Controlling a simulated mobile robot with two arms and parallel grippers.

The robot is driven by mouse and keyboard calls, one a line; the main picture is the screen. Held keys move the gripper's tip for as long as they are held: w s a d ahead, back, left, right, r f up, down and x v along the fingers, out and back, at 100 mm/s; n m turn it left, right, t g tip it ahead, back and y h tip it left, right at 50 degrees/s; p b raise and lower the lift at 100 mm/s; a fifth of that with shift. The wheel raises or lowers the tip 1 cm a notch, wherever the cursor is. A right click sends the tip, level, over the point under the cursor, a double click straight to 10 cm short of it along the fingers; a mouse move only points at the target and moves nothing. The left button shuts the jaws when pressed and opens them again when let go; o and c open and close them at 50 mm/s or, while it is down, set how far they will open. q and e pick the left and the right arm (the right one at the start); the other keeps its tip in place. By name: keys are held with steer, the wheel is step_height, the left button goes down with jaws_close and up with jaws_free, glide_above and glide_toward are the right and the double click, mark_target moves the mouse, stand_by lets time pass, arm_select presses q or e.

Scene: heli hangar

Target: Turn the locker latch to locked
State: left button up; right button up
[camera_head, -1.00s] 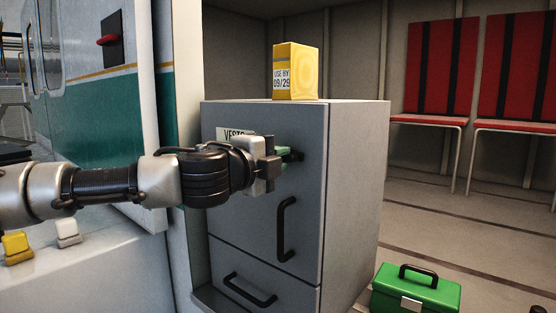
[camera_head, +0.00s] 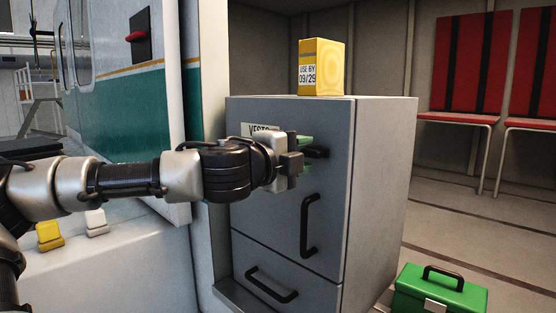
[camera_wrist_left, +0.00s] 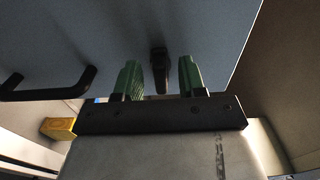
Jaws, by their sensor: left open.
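The grey locker (camera_head: 285,210) stands ahead, with a partly covered label reading "VESTS" or similar (camera_head: 259,129). Its dark latch (camera_head: 321,153) is near the upper right of the door and also shows in the left wrist view (camera_wrist_left: 160,72). My left gripper (camera_head: 306,147) is in front of the upper door at the latch. In the left wrist view its two green fingers (camera_wrist_left: 158,78) are apart, one on each side of the latch, with visible gaps. The latch's base is partly hidden in the head view. My right gripper is not in view.
A black door handle (camera_head: 308,226) is below the latch, and a drawer handle (camera_head: 271,286) lower still. A yellow box (camera_head: 321,68) stands on the locker. A green toolbox (camera_head: 440,293) is on the floor at right. Red seats (camera_head: 466,75) are behind.

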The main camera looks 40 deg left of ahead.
arm_select(q)
steer(key=s+b, duration=0.2)
steer(key=s, duration=0.8)
steer(key=shift+a, duration=0.4)
stand_by(0.4)
